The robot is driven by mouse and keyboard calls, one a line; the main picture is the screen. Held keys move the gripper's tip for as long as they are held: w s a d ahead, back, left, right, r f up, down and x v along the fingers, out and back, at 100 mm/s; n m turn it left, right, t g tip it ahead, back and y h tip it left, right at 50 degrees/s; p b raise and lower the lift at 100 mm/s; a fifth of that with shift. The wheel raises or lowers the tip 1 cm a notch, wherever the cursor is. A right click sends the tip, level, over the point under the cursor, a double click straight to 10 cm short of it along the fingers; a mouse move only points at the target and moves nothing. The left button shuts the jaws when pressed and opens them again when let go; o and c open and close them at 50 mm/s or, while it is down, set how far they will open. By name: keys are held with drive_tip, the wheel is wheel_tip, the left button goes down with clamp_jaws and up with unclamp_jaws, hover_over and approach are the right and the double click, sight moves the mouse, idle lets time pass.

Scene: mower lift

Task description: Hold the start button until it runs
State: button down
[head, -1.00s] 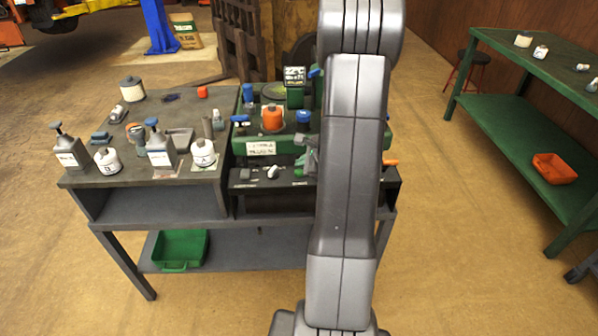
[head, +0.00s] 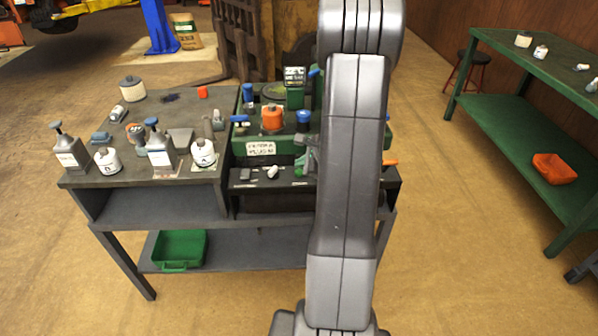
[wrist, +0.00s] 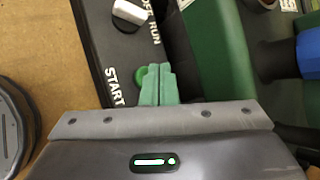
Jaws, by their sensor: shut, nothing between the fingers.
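The start button (wrist: 140,76) is a green round button on the black control panel (wrist: 95,35), beside the white START lettering, in the wrist view. My gripper (wrist: 158,72) is shut and empty; its green fingers are over the edge of the button and hide part of it. I cannot tell whether the tips touch or press it. A pale switch knob (wrist: 128,14) is on the same panel near the word RUN. In the head view my gripper (head: 303,166) is low at the panel front, partly behind my arm, and the button is hidden.
The green machine (head: 285,147) rises behind the panel, with an orange cap (head: 272,118) and a small display (head: 294,76). Bottles and jars crowd the grey bench (head: 120,182) to the left. A green table (head: 520,140) stands at the right, with open floor between.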

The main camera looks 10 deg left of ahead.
drive_tip(key=shift+f, duration=0.1)
drive_tip(key=shift+f+b, duration=0.3)
drive_tip(key=shift+b, duration=0.2)
drive_tip(key=shift+f+b, duration=0.5)
idle(0.5)
drive_tip(key=shift+r, duration=0.1)
idle(0.5)
drive_tip(key=shift+r+p, duration=0.7)
drive_tip(key=shift+r, duration=0.1)
drive_tip(key=shift+r+p, duration=2)
drive_tip(key=shift+r, duration=0.55)
